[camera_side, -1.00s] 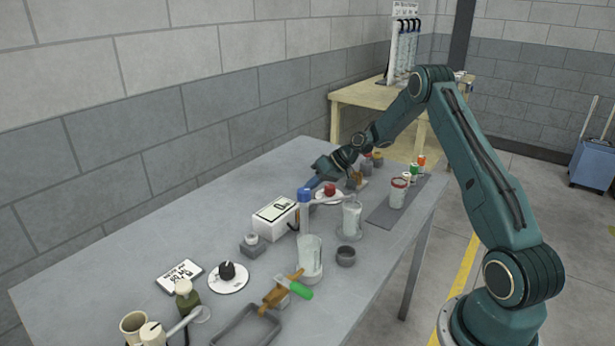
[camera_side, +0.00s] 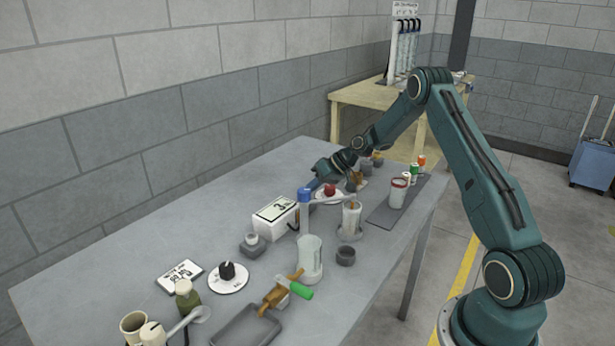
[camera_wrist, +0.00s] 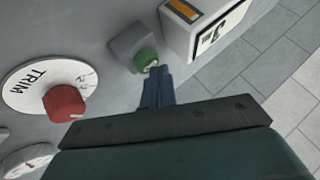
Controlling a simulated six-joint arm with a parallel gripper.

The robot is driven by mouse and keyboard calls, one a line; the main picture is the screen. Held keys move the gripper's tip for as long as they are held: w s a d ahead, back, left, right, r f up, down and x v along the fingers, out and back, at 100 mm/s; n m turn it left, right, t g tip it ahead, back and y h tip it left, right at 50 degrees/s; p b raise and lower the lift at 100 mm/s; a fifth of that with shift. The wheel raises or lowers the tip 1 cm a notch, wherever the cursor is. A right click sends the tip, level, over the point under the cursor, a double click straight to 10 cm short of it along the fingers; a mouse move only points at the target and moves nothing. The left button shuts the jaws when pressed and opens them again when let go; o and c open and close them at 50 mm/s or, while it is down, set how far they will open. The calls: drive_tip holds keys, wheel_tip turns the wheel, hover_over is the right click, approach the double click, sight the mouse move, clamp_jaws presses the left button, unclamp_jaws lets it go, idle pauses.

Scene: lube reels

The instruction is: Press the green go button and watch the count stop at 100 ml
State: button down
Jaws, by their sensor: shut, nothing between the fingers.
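The green go button (camera_wrist: 146,58) sits on a small grey box in the wrist view. My gripper (camera_wrist: 153,70) is shut and empty, its dark blue fingertips at the button's edge; I cannot tell how far the button is pressed. In the side view my gripper (camera_side: 312,187) is low over the table's far part, and the green button is not visible there. The white counter box (camera_side: 277,218) shows what looks like a 3; its screen (camera_wrist: 222,32) is tilted in the wrist view. A clear vessel (camera_side: 351,222) under the spout has brownish contents.
A red TRIM knob (camera_wrist: 64,102) on a white dial is left of the button. The table's back-left area is clear.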

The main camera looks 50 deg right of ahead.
drive_tip(key=shift+r, duration=0.1)
idle(0.5)
drive_tip(key=shift+r, duration=0.7)
drive_tip(key=shift+r, duration=0.1)
drive_tip(key=shift+r, duration=2.45)
